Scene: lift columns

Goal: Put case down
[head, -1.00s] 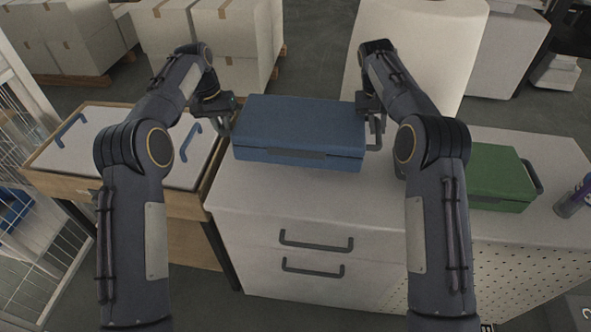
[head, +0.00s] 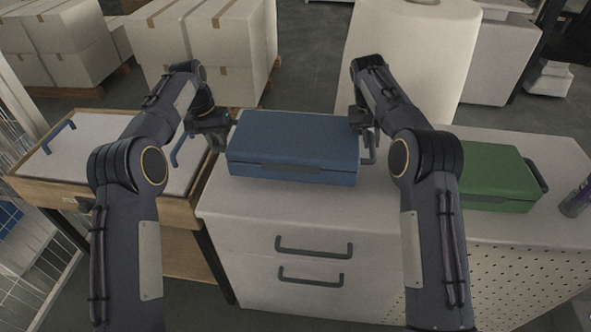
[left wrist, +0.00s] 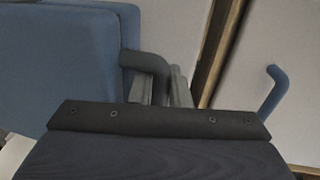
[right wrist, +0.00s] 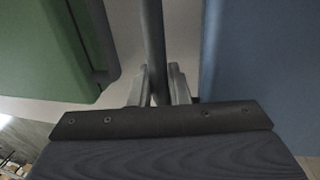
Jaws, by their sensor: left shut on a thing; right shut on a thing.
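The blue case (head: 293,145) is level over the left part of the white cabinet top (head: 400,215), close to the surface; I cannot tell whether it touches. My left gripper (head: 220,126) is shut on the grey handle at the case's left end, and this handle (left wrist: 147,62) shows between the fingers in the left wrist view. My right gripper (head: 364,124) is shut on the right-end handle (head: 371,150). In the right wrist view this bar (right wrist: 152,35) runs between the fingers, beside the blue case (right wrist: 265,70).
A green case (head: 495,175) lies on the cabinet top to the right, with a can (head: 575,200) beyond it. A wooden-framed unit (head: 100,160) with white panels and blue handles stands left. A large white roll (head: 415,60) and boxes (head: 205,45) stand behind.

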